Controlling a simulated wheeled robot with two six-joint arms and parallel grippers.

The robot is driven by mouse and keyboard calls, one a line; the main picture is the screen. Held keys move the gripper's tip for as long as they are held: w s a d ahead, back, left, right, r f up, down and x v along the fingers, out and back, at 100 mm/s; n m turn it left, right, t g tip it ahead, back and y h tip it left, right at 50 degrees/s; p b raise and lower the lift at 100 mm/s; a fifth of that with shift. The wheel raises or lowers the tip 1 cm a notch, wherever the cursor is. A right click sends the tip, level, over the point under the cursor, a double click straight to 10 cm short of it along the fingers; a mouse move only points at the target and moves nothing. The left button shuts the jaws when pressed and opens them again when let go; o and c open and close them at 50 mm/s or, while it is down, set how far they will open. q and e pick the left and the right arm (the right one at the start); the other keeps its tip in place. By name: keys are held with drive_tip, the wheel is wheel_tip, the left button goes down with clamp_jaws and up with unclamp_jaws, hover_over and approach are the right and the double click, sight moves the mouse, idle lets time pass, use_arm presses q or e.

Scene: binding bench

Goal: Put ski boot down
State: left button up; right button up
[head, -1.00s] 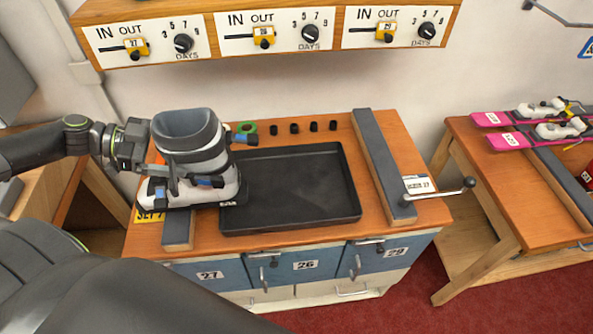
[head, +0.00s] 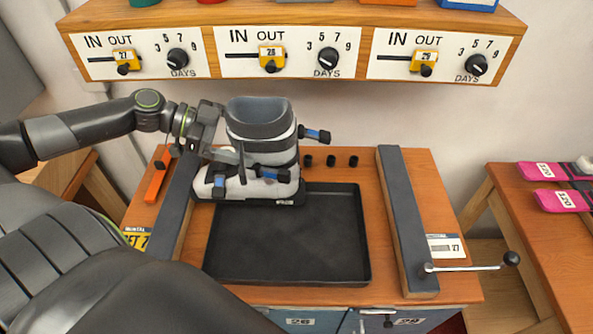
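The ski boot (head: 262,140) is grey and white with a dark liner, black sole and blue-tipped buckles. My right gripper is out of view.
The tray is otherwise empty. A right grey rail (head: 408,220) with a crank handle (head: 511,258) stands beside it. An orange tool (head: 157,175) lies at the left, several small black pegs (head: 330,161) behind. A dial shelf (head: 290,50) overhangs the back. Pink skis (head: 548,171) lie at right.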

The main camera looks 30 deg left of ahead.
sight(296, 161)
use_arm(q)
drive_tip(key=w+d, duration=0.2)
drive_tip(key=d, duration=0.1)
drive_tip(key=w+d+b, duration=0.1)
drive_tip(key=w+d, duration=0.1)
drive_tip(key=d, duration=0.1)
drive_tip(key=w+d, duration=0.2)
drive_tip(key=d, duration=0.1)
drive_tip(key=shift+w+d+r+b, duration=0.1)
drive_tip(key=shift+d+r+b, duration=0.15)
drive_tip(key=shift+b, duration=0.05)
wheel_tip(296, 161, down, 2)
drive_tip(key=shift+f+p, duration=0.25)
drive_tip(key=shift+p, duration=0.05)
drive_tip(key=shift+a+f+p, duration=0.1)
drive_tip(key=shift+f+p, duration=0.4)
drive_tip(key=shift+f, duration=1.9)
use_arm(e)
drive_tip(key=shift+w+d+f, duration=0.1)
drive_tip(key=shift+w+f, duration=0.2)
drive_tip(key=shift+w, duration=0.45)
use_arm(q)
drive_tip(key=o, duration=1.8)
drive_tip(key=shift+f, duration=0.1)
